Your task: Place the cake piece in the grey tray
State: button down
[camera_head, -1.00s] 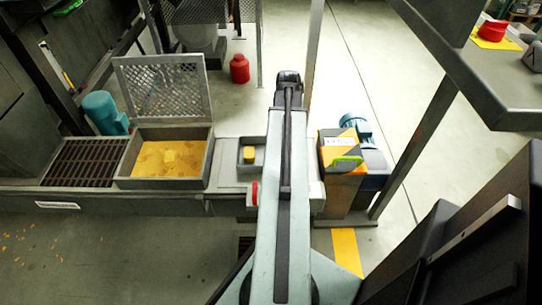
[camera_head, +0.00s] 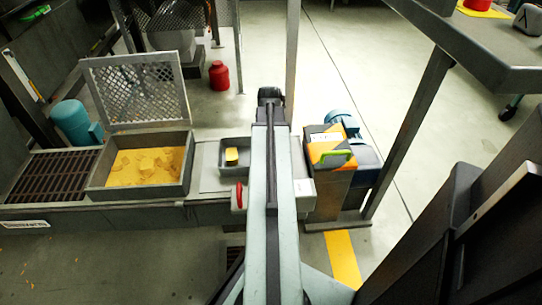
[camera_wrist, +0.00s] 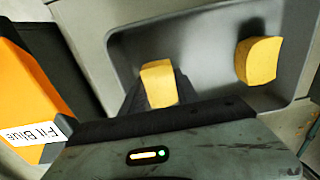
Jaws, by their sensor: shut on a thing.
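In the wrist view my gripper (camera_wrist: 158,92) is shut on a yellow cake piece (camera_wrist: 157,70), which shows between the dark fingers. It is over the left part of the grey tray (camera_wrist: 205,25). I cannot tell whether the piece touches the tray floor. A second yellow cake piece (camera_wrist: 258,60) is in the right part of the tray, apart from the held one. In the head view the small grey tray (camera_head: 224,170) holds a cake piece (camera_head: 232,156), and my arm hides its right side and my gripper.
A larger grey bin (camera_head: 138,195) of yellow pieces, with a raised mesh lid (camera_head: 135,85), stands left of the tray. A red button (camera_head: 239,196) is on the bench front. An orange and black box (camera_head: 327,145) with a green handle stands right of my arm.

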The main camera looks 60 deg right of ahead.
jog(key=shift+f, duration=0.45)
jog(key=c, duration=1.2)
grip_release()
jog(key=shift+r, duration=0.1)
notch_tip(320, 180, up, 12)
jog(key=p, duration=1.2)
jog(key=shift+r+p, duration=0.15)
jog(key=shift+p, duration=0.15)
